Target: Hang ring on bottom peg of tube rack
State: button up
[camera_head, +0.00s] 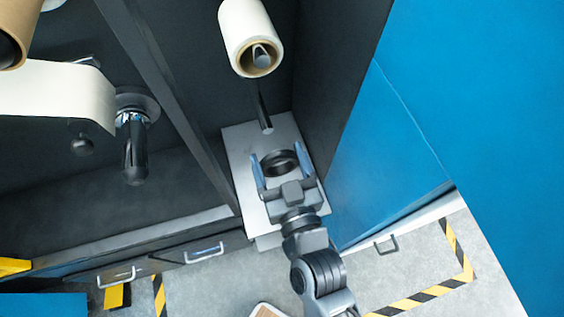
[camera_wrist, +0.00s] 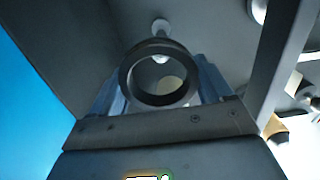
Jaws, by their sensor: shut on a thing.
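A dark ring (camera_head: 279,174) is gripped between the two blue fingers of my gripper (camera_head: 276,157). In the wrist view the ring (camera_wrist: 126,78) stands with its round opening facing the camera. A thin dark peg (camera_head: 265,108) with a pale tip sticks out from the rack's dark back panel (camera_head: 292,75), just above and beyond the ring in the head view. The ring and the peg tip appear apart. A white roll (camera_head: 243,22) with a brown core hangs on a peg higher up. Pale round shapes show behind and through the ring in the wrist view; I cannot tell what each is.
A light grey plate (camera_head: 240,150) lies beneath my gripper. A dark upright divider (camera_head: 160,85) stands to the left, with a black-handled roller (camera_head: 135,150) and a pale web (camera_head: 50,90) beyond it. A dark side wall and blue panel (camera_head: 385,160) close the right side.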

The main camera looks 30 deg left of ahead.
aim_at(270, 136)
jog(key=shift+b+x, duration=0.95)
jog(key=shift+x, duration=3.7)
jog(key=shift+s+d+r, duration=0.15)
jog(key=shift+d+r, duration=0.05)
jog(key=shift+d, duration=0.05)
jog(key=o, duration=1)
jog(key=shift+c, duration=0.2)
jog(key=p+v, duration=0.1)
jog(key=v, duration=0.6)
jog(key=shift+s+d, duration=0.3)
